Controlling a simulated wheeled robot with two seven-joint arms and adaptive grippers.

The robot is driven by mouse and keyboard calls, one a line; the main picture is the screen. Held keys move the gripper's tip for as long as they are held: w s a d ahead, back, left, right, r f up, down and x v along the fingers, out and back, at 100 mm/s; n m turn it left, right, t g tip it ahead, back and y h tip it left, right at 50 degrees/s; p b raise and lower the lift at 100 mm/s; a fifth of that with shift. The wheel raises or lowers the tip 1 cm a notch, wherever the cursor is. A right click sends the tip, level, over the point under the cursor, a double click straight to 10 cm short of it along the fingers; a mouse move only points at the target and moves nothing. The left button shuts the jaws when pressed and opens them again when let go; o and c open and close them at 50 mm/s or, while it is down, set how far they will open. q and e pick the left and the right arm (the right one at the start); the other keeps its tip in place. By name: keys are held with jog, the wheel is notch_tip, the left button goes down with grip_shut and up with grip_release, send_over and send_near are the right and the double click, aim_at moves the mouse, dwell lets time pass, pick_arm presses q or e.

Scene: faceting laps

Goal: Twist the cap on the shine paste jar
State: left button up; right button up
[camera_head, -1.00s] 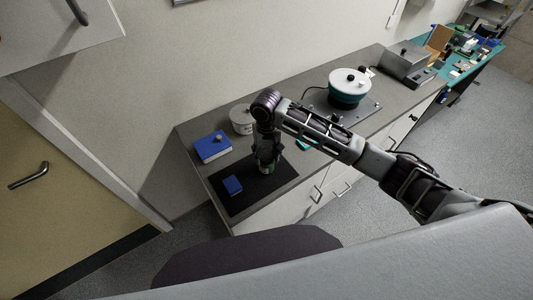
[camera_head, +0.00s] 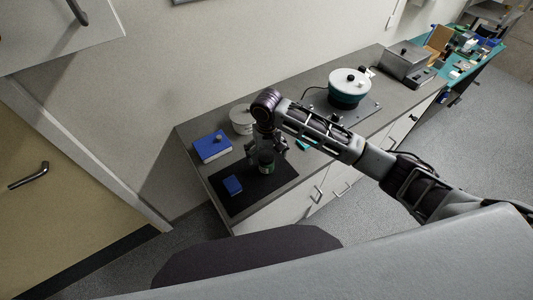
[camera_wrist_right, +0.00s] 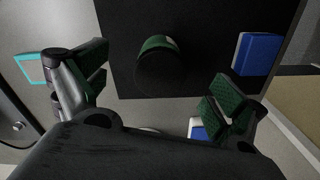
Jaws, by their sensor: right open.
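The shine paste jar (camera_head: 266,168) stands on the black mat (camera_head: 248,195). In the right wrist view the jar (camera_wrist_right: 158,66) shows a dark round cap and a green and pale side. My right gripper (camera_head: 267,151) points down over the jar. In the right wrist view the fingers of my right gripper (camera_wrist_right: 160,80) are spread wide, one on each side of the jar and apart from it. The cap is in shadow, so its turn cannot be read. My left gripper is not in view.
A small blue block (camera_head: 232,186) lies on the mat left of the jar. A blue box (camera_head: 212,147) and a white tub (camera_head: 241,119) stand behind. A teal-and-white lap machine (camera_head: 348,89) stands farther right on the counter.

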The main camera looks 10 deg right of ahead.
aim_at(266, 156)
jog(key=shift+r, duration=0.15)
jog(key=shift+r, duration=2.85)
